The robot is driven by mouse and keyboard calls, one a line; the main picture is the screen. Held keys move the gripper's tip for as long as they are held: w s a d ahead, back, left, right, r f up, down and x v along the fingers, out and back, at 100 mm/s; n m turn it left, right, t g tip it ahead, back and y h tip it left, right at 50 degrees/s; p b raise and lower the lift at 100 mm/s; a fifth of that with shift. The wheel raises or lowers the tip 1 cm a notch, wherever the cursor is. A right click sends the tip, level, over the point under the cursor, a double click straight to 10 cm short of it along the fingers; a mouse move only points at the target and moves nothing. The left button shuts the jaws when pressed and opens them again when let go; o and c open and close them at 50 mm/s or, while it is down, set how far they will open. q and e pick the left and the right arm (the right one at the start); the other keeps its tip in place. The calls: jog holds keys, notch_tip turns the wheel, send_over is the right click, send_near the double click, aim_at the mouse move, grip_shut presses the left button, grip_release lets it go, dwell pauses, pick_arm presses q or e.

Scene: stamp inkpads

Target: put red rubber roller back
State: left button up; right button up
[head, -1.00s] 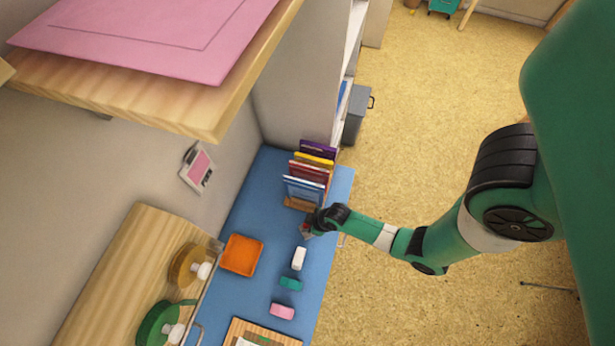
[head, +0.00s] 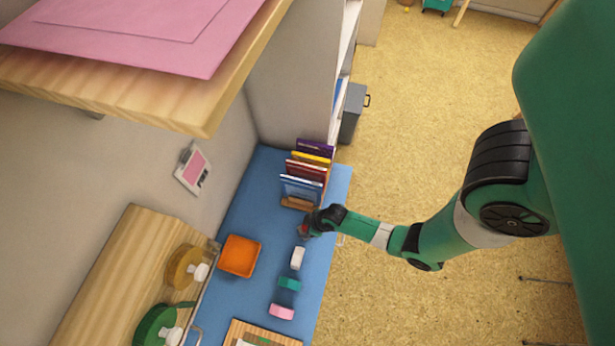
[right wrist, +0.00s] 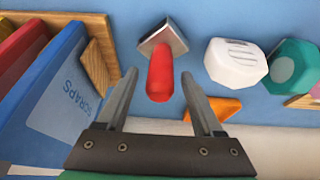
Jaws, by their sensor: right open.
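The red rubber roller (right wrist: 160,77) shows in the right wrist view as a red rounded body at a square metallic plate (right wrist: 163,37), above the blue table. My right gripper (right wrist: 159,85) is open, with one finger on each side of the red body and visible gaps between. In the head view my right gripper (head: 306,231) is at the table's right side, just in front of the book rack, and mostly hides the roller. My left gripper is not in view.
A rack of upright folders (head: 302,190) stands close behind the gripper. A white block (head: 297,258), a teal block (head: 289,284) and a pink block (head: 281,312) lie in a row in front. An orange tray (head: 239,257) sits to the left on the blue table (head: 262,190).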

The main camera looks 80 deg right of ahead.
jog(key=p+v, duration=0.6)
jog(key=v, duration=0.6)
